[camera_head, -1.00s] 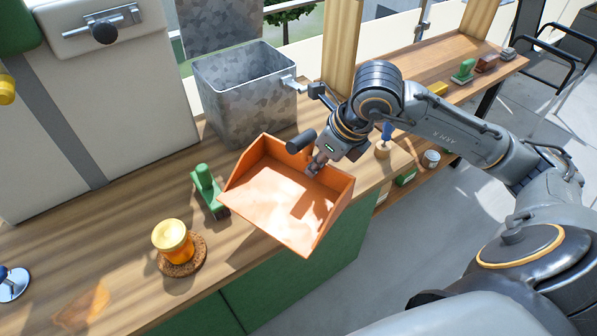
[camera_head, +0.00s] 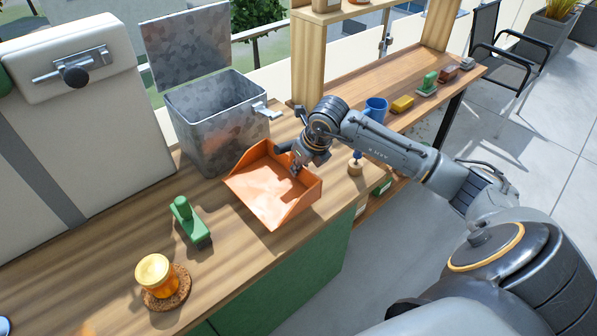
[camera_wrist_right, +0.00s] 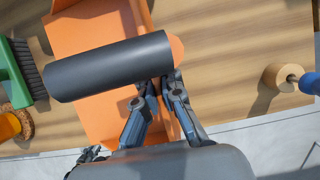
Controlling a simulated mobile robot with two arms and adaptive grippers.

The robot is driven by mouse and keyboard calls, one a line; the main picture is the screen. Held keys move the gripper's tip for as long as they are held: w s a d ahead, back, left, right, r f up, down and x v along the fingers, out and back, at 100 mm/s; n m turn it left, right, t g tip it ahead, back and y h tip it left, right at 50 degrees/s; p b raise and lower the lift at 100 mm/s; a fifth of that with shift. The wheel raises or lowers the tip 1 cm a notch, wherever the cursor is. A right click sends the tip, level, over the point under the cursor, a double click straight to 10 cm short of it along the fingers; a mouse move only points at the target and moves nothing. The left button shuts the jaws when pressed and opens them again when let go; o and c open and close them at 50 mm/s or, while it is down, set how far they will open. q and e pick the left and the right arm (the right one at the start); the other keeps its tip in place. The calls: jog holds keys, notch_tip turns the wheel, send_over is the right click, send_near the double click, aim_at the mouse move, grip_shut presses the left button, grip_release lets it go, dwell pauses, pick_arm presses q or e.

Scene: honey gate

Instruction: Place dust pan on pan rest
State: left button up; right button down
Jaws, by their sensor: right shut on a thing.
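In the right wrist view the fingers (camera_wrist_right: 164,92) close at the pan's orange edge (camera_wrist_right: 88,38), beside the black cylindrical handle (camera_wrist_right: 110,67). I cannot tell whether the pan touches the counter. I cannot clearly pick out a pan rest. My left gripper is not in view.
A grey metal bin (camera_head: 217,135) with its lid up stands behind the pan. A green brush (camera_head: 188,219) and a yellow jar (camera_head: 155,272) on a cork coaster are to the left. A blue-handled tool on a wooden block (camera_head: 355,165) is to the right.

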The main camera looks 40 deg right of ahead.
jog(key=shift+w+d+f, duration=0.3)
jog(key=shift+w+f, duration=0.15)
jog(key=shift+f, duration=0.1)
notch_tip(320, 180, down, 3)
jog(key=shift+w+d+p, duration=0.1)
jog(key=shift+d+p, duration=0.05)
jog(key=shift+p, duration=0.75)
jog(key=shift+f, duration=0.25)
jog(key=shift+f, duration=0.1)
jog(key=c, duration=1.5)
grip_release()
jog(key=b+v, duration=0.2)
jog(key=v, duration=1)
